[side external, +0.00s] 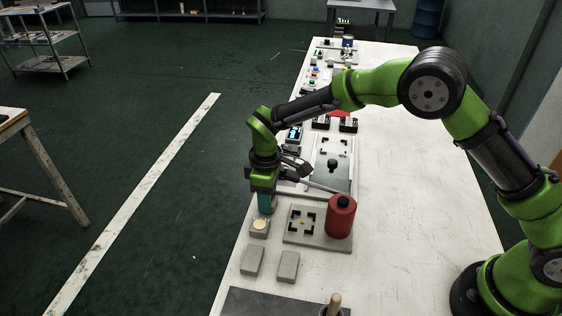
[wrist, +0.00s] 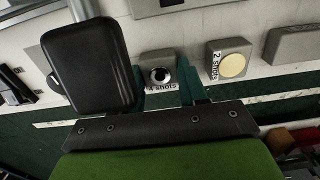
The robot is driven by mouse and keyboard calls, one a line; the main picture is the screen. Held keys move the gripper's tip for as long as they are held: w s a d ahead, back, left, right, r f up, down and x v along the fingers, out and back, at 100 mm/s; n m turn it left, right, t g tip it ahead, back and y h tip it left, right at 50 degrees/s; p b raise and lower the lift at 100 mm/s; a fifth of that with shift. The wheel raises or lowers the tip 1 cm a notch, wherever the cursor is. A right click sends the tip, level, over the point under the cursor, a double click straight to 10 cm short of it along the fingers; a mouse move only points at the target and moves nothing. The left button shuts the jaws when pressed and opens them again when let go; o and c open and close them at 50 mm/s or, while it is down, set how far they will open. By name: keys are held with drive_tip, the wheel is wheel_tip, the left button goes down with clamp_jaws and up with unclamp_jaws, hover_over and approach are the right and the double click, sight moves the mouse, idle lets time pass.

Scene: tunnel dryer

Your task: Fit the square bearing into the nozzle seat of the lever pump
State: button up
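The lever pump is a red cylinder (side external: 341,217) with a black cap and a grey lever reaching left. It stands at the right of a grey plate (side external: 325,243). On that plate, black corner brackets frame a small yellow centre (side external: 302,222), apparently the nozzle seat. My gripper (side external: 266,207) points down left of the plate, behind a block with a cream disc. In the wrist view, its teal fingers (wrist: 168,92) are spread apart on either side of a block labelled "4 shots" (wrist: 158,68), with a dark round top. I cannot make out the square bearing.
The cream-disc block (side external: 260,226), labelled "2 shots" in the wrist view (wrist: 229,60), is close to my gripper. Two plain grey blocks (side external: 252,261) (side external: 288,266) lie nearer the front. Other fixtures (side external: 332,150) line the bench behind. The bench's right side is clear.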

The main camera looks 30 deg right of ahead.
drive_tip(key=c, duration=0.5)
drive_tip(key=shift+r, duration=0.1)
wheel_tip(320, 180, up, 18)
drive_tip(key=r, duration=0.1)
drive_tip(key=s+d+f+n, duration=0.4)
drive_tip(key=s+f+n, duration=0.5)
drive_tip(key=n, duration=0.9)
drive_tip(key=f, duration=0.9)
drive_tip(key=shift+a, duration=0.2)
